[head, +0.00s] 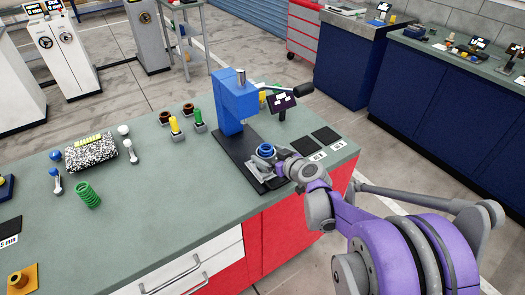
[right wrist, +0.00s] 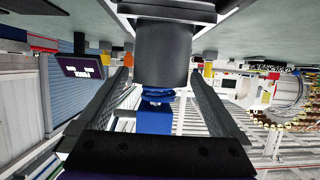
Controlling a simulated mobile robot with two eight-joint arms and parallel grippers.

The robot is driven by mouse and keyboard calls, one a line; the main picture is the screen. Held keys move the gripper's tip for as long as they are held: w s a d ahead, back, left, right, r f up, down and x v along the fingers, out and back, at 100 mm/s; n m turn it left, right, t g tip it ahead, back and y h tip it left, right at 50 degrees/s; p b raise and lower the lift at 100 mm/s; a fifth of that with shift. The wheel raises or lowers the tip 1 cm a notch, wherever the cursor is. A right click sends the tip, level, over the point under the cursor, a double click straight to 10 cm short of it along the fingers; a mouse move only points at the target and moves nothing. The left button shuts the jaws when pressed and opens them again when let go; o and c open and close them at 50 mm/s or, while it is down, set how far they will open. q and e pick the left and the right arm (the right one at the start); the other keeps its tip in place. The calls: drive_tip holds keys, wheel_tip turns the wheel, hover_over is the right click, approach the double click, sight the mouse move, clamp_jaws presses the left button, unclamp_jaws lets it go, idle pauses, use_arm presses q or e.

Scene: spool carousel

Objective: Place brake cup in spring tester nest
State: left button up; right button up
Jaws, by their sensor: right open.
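The spring tester (head: 237,100) is a blue press on a black base (head: 235,160), near the right end of the green worktop. A small blue ring-shaped piece with a dark centre (head: 266,150), which looks like the brake cup, is upright at the front of that base. My right gripper (head: 268,168) is low beside it and open. In the right wrist view a dark cylinder (right wrist: 165,55) with a blue part (right wrist: 160,94) below it in the picture appears between the open fingers (right wrist: 158,105). No finger clearly touches it. The nest is largely hidden by the gripper. My left gripper is not in view.
A small dark display (head: 281,103) stands behind the tester. A green spring (head: 88,195) is farther left. The worktop's front middle is clear.

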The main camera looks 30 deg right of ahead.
drive_tip(key=a+v, duration=0.1)
drive_tip(key=v, duration=0.6)
drive_tip(key=s+a+f+g+y, duration=0.1)
drive_tip(key=s+a+f+g, duration=0.1)
drive_tip(key=s+a, duration=0.35)
drive_tip(key=s+a+f+g+y, duration=0.1)
drive_tip(key=s+a+f+g, duration=0.2)
drive_tip(key=a, duration=0.4)
drive_tip(key=s+a+f+g+h, duration=0.2)
drive_tip(key=s+h, duration=0.1)
drive_tip(key=s, duration=0.8)
drive_tip(key=shift+m+g, duration=0.4)
drive_tip(key=shift+s+a, duration=0.1)
drive_tip(key=shift+s, duration=0.05)
